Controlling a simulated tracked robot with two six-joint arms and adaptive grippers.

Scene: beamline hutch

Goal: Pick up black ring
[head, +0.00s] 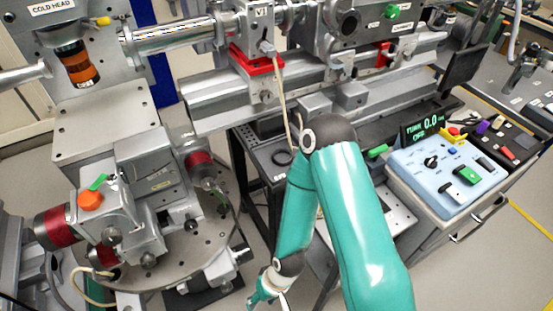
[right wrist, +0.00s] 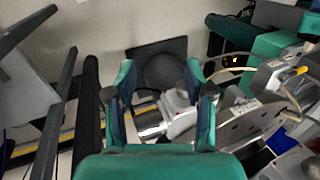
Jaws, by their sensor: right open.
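The black ring (head: 283,157) appears to lie flat on the dark top of a small bench (head: 262,160) under the metal rail, just left of my right arm's elbow in the head view. It is small and dark on dark, so its edges are hard to make out. My right gripper (head: 268,296) is low at the bottom of the head view, well below and apart from the ring. In the right wrist view its two fingers (right wrist: 160,85) stand apart with nothing held between them. I cannot make out the ring in that view. My left gripper is in neither view.
A round metal stage (head: 165,262) with motors stands at left. The rail (head: 215,105) with its red-based mount (head: 256,60) overhangs the bench. A cable (head: 282,95) hangs from the mount. A blue control box (head: 440,170) sits on a cart at right.

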